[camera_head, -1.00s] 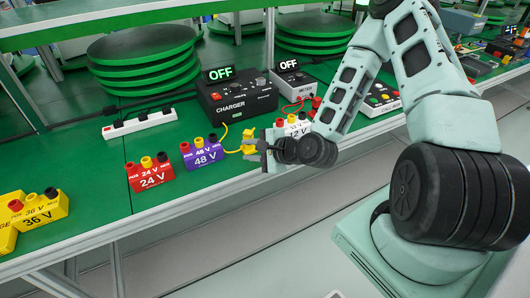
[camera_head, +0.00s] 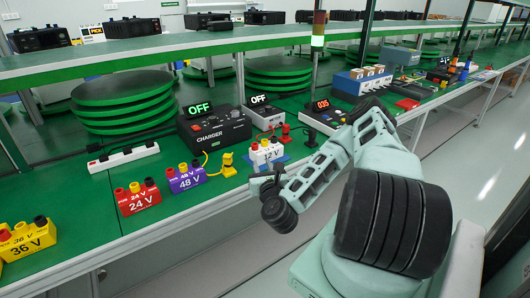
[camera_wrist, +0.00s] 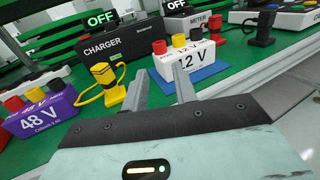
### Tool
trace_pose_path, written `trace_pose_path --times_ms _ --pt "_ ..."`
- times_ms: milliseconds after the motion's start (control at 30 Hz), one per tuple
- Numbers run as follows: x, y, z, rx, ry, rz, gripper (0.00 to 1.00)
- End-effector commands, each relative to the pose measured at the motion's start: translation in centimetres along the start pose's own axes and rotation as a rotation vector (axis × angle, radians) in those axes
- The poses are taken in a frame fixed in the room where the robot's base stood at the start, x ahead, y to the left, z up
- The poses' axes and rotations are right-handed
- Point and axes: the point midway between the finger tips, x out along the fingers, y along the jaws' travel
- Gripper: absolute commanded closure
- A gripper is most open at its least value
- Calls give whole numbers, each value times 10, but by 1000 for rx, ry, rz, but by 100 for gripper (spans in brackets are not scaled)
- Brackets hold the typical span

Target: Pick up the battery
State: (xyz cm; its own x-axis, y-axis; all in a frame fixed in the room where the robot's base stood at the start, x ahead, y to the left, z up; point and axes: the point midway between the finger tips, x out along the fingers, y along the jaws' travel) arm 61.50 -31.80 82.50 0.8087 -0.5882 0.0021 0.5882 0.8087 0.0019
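Several labelled blocks with coloured terminals look like batteries. The white 12 V block (camera_head: 267,152) stands on a blue mat near the table's front edge; it also shows in the wrist view (camera_wrist: 190,64). The purple 48 V block (camera_head: 186,180), red 24 V block (camera_head: 137,199) and yellow 36 V block (camera_head: 27,239) stand to its left. My gripper (camera_head: 262,181) is in front of the 12 V block, at the table edge. In the wrist view my gripper (camera_wrist: 160,88) is open and empty, its fingers apart and pointing towards the 12 V block, with no contact seen.
A black charger (camera_head: 214,126) reading OFF stands behind the blocks, with a yellow plug (camera_head: 228,166) beside the 12 V block. A white meter (camera_head: 264,115), power strip (camera_head: 124,155) and button box (camera_head: 323,120) stand nearby. Green round turntables and a shelf lie behind.

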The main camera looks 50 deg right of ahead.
Motion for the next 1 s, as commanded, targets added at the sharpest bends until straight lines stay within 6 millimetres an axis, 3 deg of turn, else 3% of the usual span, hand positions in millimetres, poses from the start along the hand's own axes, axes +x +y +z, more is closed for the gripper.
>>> trace_pose_path --times_ms 300,1000 --pt "63 0 2 -3 -2 -1 72" --pt "131 2 0 -3 2 1 72"
